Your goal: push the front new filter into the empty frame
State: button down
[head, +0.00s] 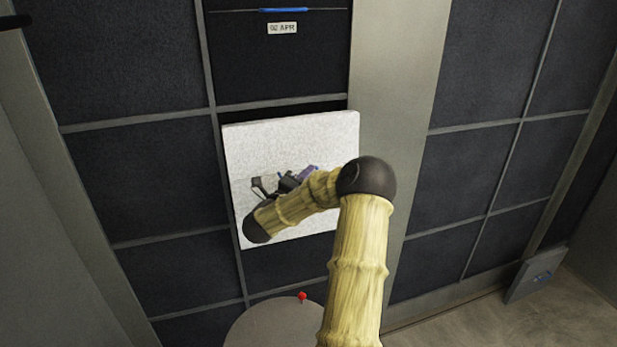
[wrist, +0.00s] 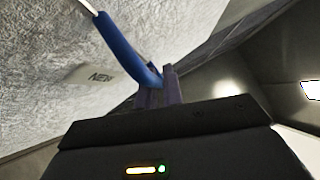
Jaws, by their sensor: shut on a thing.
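The new filter (head: 320,150) is a white, square, fibrous panel. In the head view it stands against the dark filter wall, slightly tilted, over the frame opening (head: 285,112), whose dark upper strip shows above its top edge. My gripper (head: 305,174) is in front of the filter face. It is shut on the blue handle, which also shows at the fingers in the wrist view (wrist: 158,88). The filter's lower edge is partly hidden by my arm.
Dark filter panels in grey frames surround it. Above is a panel with a blue handle (head: 284,10) and a "02 APR" label (head: 282,28). A grey post (head: 390,100) stands to the right. A grey panel (head: 536,274) leans at the lower right on the floor.

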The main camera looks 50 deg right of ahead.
aim_at(295, 171)
jog(key=shift+w+d+p, duration=0.25)
jog(key=shift+w+d, duration=0.2)
jog(key=shift+w, duration=0.4)
jog(key=shift+w+d+p, duration=0.25)
jog(key=shift+w+d, duration=0.15)
jog(key=shift+w, duration=0.4)
jog(key=shift+w+d+p, duration=0.25)
jog(key=shift+w+d, duration=0.2)
jog(key=shift+w, duration=0.4)
jog(key=shift+m+h+b, duration=0.4)
jog(key=shift+m+b, duration=0.3)
jog(key=shift+b, duration=1.6)
